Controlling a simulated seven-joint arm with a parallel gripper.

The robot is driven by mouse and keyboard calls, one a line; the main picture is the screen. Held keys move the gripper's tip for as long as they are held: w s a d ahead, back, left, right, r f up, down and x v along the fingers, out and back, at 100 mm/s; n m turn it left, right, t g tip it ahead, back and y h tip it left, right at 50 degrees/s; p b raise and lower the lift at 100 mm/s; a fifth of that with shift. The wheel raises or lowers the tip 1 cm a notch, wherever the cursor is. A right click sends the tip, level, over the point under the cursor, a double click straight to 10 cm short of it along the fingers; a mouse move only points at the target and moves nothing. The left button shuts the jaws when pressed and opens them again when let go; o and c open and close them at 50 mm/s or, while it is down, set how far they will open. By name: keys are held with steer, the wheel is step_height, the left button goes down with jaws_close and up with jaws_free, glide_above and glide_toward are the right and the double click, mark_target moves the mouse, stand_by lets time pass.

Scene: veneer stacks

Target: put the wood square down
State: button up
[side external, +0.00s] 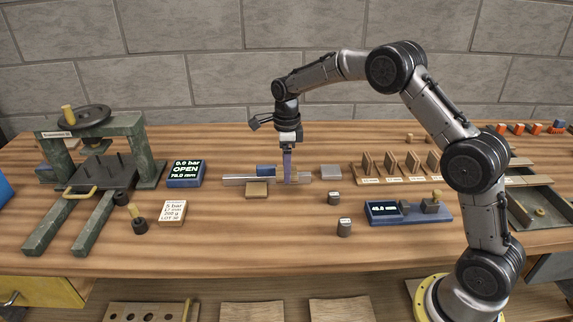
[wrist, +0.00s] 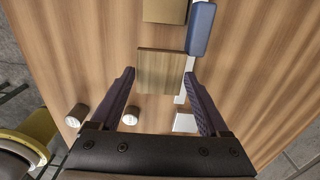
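The wood square (wrist: 162,70) is a flat, light brown piece with visible grain. In the wrist view it lies between the tips of my two fingers, which meet its left and right edges about halfway along. My gripper (wrist: 160,72) is shut on it. In the side view my gripper (side external: 287,181) points straight down, low over the middle of the bench. The near finger covers part of the wood square (side external: 304,177) there. I cannot tell whether the square touches the surface beneath it.
A tan block (side external: 257,190), a blue block (side external: 265,170) and a pale rail (side external: 240,179) are close left of my gripper. A grey square (side external: 331,172) and two dark cylinders (side external: 334,198) (side external: 344,228) are to the right. A press (side external: 100,170) stands far left. The front middle bench is clear.

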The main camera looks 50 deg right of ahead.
steer(key=shift+o, duration=1.3)
steer(key=s+a+r+n+t, duration=0.1)
steer(key=s+r+n, duration=0.15)
steer(key=r, duration=0.65)
steer(key=s+a+r+n, duration=0.1)
steer(key=s+r+n, duration=0.15)
steer(key=r, duration=0.65)
steer(key=s+a+r+n+t, duration=0.2)
steer(key=s+r+n, duration=0.2)
steer(key=s+n, duration=0.5)
steer(key=s+a+f+n+t, duration=0.1)
steer(key=s+f+n, duration=0.2)
steer(key=s+n, duration=0.3)
steer(key=s+a+f+n+t, duration=0.1)
steer(key=s+f+n, duration=0.3)
steer(key=s, duration=1)
steer(key=n, duration=0.3)
steer(key=shift+s+a+t, duration=0.25)
steer(key=shift+s+t, duration=0.05)
steer(key=shift+s, duration=0.05)
